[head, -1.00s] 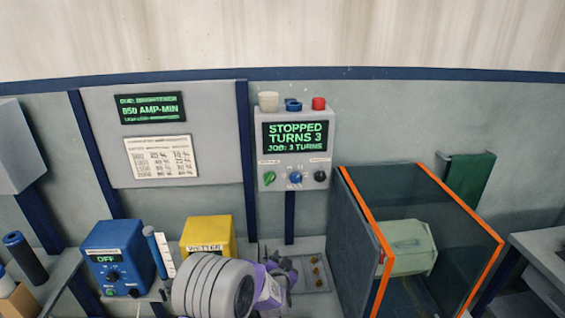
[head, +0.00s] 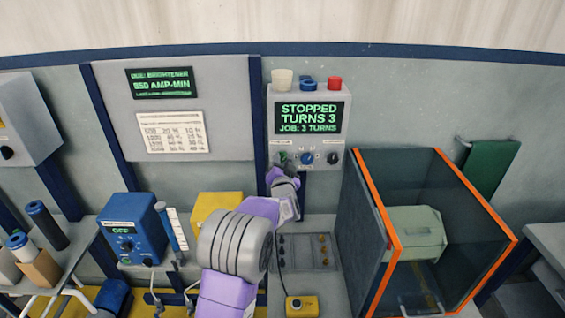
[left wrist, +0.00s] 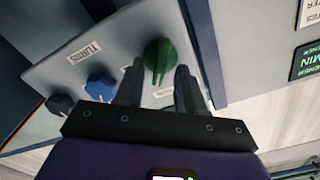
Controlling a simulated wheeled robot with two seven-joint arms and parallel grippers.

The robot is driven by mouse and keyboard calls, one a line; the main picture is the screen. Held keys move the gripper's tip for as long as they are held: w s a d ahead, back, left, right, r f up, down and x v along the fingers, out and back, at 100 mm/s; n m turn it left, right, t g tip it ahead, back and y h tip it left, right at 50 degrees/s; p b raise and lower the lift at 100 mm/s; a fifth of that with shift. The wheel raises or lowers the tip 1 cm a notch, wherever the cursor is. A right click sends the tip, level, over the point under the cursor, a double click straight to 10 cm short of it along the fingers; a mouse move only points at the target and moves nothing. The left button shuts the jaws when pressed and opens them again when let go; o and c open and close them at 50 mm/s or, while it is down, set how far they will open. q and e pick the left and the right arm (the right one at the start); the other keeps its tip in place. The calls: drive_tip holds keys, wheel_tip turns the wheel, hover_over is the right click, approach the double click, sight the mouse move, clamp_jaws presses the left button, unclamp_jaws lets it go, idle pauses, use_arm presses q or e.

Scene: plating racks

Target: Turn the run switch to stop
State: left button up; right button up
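The grey control box (head: 336,98) hangs on the back wall. Its screen reads STOPPED, TURNS 3, JOB: 3 TURNS. Below the screen are a green knob (head: 283,157) at left, a blue knob (head: 307,158) and a black knob (head: 332,158). The green knob's label is too small to read. My left gripper (head: 281,168) is at the green knob and partly covers it. In the left wrist view, the left gripper (left wrist: 158,76) is open, with the green knob (left wrist: 159,54) between its fingertips; I cannot tell if they touch it. My right gripper is not in view.
White, blue and red caps (head: 308,83) sit on top of the box. An orange-edged clear enclosure (head: 440,200) stands at right. A blue power unit (head: 130,228) and a yellow box (head: 215,208) stand left of my arm.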

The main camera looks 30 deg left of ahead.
use_arm(q)
drive_tip(key=shift+w, duration=0.2)
clamp_jaws()
idle(0.3)
